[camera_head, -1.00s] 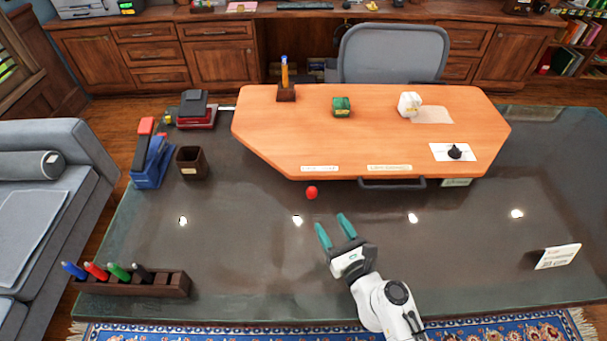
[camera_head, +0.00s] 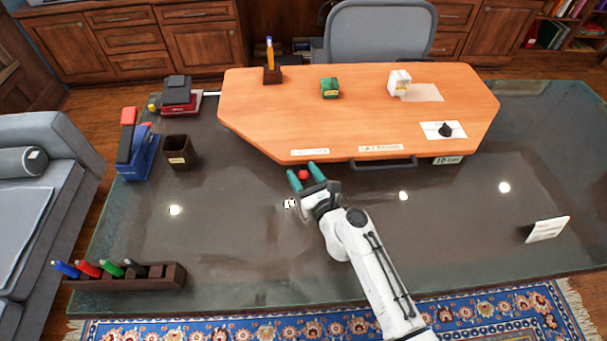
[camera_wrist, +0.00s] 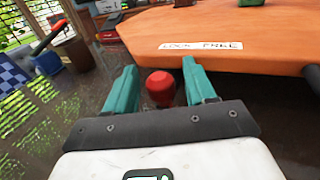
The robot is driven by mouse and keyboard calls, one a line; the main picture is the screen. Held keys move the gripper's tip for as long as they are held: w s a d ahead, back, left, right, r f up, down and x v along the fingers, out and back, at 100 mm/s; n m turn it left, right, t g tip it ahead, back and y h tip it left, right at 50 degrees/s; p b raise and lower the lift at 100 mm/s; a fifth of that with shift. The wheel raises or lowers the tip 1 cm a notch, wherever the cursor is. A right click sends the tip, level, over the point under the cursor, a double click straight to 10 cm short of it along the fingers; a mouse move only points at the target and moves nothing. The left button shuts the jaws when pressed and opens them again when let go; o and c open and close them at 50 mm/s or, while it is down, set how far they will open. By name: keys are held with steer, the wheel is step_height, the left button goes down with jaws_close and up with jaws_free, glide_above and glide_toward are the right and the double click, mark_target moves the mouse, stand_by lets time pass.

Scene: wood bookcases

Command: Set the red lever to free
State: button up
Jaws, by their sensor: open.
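The red lever shows as a small round red knob (camera_head: 303,174) at the front left edge of the orange desktop board (camera_head: 350,115). My gripper (camera_head: 301,175) is open, with its two teal fingers on either side of the knob. In the wrist view the red knob (camera_wrist: 160,88) stands between the fingers (camera_wrist: 160,85), with a gap visible on both sides. A white label (camera_wrist: 200,46) on the board just beyond it seems to read "LOCK" on the left and "FREE" on the right. The lever's shaft and mount are mostly hidden below the knob.
A dark handle (camera_head: 383,163) runs along the board's front edge, right of the knob. A marker rack (camera_head: 125,277) is at the front left. The glass tabletop right of my arm is mostly clear.

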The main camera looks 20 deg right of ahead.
steer(key=shift+w, duration=0.1)
steer(key=shift+c, duration=0.3)
jaws_close()
stand_by(0.4)
